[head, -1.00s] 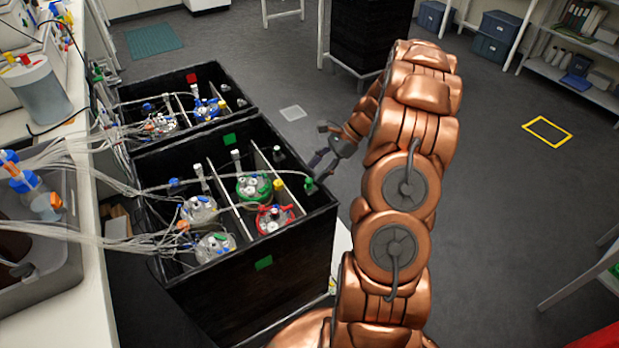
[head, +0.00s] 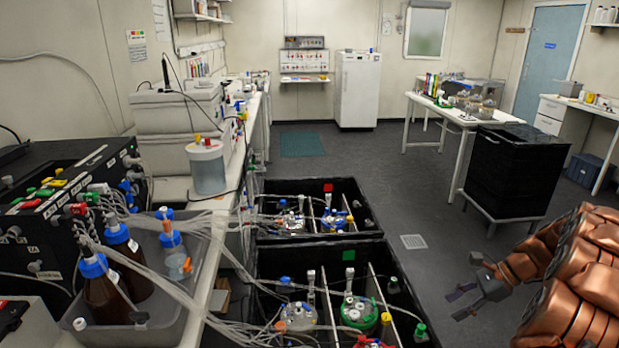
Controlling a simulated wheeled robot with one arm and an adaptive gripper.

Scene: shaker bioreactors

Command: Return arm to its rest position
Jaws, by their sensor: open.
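My gripper (head: 466,301) is at the lower right of the head view, at the end of my copper-coloured arm. Its dark fingers are spread and nothing is between them. It hangs over the floor, right of the near black shaker box (head: 377,250), and looks apart from it. My arm is folded at the right edge, partly cut off by the frame. The near box holds several vessels, one with a green lid (head: 359,313); its front is cut off below.
A far black box (head: 365,205) stands behind the near one, with tubing running left to bottles in a grey tray (head: 197,262). A black bin (head: 512,175) on a wheeled frame stands behind my gripper. The floor (head: 400,180) between boxes and bin is clear.

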